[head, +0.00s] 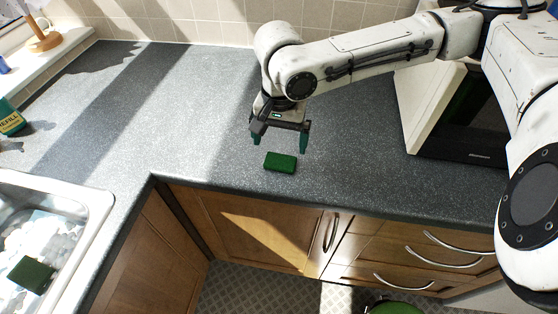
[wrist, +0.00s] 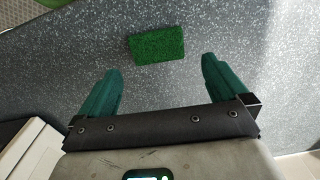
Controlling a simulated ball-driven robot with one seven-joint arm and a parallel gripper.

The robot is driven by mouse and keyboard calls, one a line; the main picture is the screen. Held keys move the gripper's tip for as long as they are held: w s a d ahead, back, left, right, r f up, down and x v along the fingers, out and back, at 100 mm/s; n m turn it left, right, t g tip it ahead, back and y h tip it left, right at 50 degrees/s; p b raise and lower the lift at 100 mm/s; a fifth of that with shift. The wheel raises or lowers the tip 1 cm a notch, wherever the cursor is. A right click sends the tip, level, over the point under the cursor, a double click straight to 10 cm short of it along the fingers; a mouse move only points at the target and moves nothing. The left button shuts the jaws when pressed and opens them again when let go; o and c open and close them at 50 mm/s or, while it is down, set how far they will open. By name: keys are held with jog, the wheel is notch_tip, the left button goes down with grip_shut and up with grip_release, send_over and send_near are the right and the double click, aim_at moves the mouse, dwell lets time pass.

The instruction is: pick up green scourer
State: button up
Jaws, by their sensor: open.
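A green scourer (head: 280,162) lies flat on the grey worktop, near its front edge. In the wrist view the scourer (wrist: 157,46) shows whole, beyond the fingertips and between their lines. My gripper (head: 279,143) is above the worktop, behind the scourer as the head view sees it. Its two green fingers are wide apart with nothing between them. In the wrist view my gripper (wrist: 160,70) is also open and empty, apart from the scourer.
A sink (head: 90,200) at the left holds another dark green block (head: 32,274). A microwave-like box (head: 465,120) stands at the right. The worktop (head: 190,110) left of my gripper is clear. Cupboards and drawers are below its front edge.

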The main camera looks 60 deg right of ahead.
aim_at(281, 156)
jog(key=shift+d+f, duration=0.15)
jog(key=shift+f, duration=1.2)
jog(key=shift+d+f, duration=0.15)
jog(key=shift+f, duration=1.2)
jog(key=shift+c, duration=0.3)
jog(key=c, duration=0.9)
jog(key=shift+r+p, duration=0.15)
jog(key=shift+p, duration=0.2)
